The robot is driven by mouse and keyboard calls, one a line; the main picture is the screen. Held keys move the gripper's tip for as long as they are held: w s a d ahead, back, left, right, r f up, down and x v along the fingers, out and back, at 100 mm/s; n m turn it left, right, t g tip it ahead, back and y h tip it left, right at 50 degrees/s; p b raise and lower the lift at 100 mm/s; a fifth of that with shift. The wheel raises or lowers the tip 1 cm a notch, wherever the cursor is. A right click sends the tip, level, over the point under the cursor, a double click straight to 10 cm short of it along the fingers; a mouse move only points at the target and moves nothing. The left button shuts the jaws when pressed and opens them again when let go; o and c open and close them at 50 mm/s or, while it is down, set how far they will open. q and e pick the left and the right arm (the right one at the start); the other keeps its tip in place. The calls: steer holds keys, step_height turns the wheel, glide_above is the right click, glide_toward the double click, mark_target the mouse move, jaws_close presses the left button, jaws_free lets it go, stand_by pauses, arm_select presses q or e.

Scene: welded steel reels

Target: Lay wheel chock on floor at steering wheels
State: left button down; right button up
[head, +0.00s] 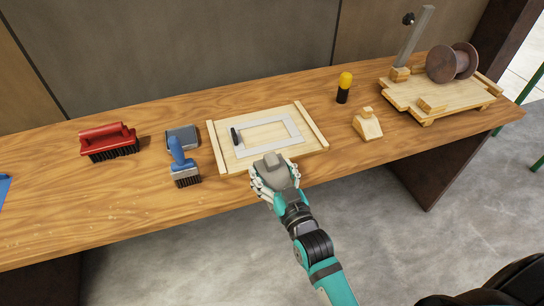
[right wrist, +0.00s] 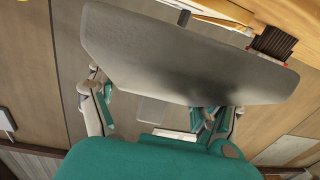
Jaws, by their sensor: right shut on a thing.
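My right gripper (head: 274,178) is over the front edge of the wooden bench, its fingers closed around a grey block (head: 272,161). In the right wrist view the block (right wrist: 190,55) is a broad, smooth grey slab with rounded corners, held across the fingers and hiding much of the scene. It looks like the wheel chock, but its full shape is hidden. A pale wooden wedge-like block with a small knob (head: 368,125) stands on the bench to the right. No steering wheels can be made out. My left gripper is not in view.
The bench (head: 60,215) holds a framed board (head: 230,160), a red brush (head: 108,142), a blue-handled brush (head: 184,170), a yellow-topped bottle (head: 344,88) and a wooden jig (head: 445,95) with a brown reel (head: 452,62). Grey concrete floor (head: 390,240) lies open in front.

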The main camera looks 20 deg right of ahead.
mark_target(267, 178)
steer(key=s, duration=0.2)
steer(key=s+a, duration=0.1)
steer(key=s, duration=0.3)
steer(key=shift+a+r+b, duration=0.25)
steer(key=shift+r+b, duration=0.05)
steer(key=shift+b, duration=0.05)
steer(key=s+d+r+m+h, duration=0.1)
steer(key=s+d+r, duration=0.3)
steer(key=s+d, duration=0.2)
steer(key=shift+s+r+h, duration=0.15)
steer(key=shift+s+h, duration=0.15)
steer(key=shift+s, duration=0.35)
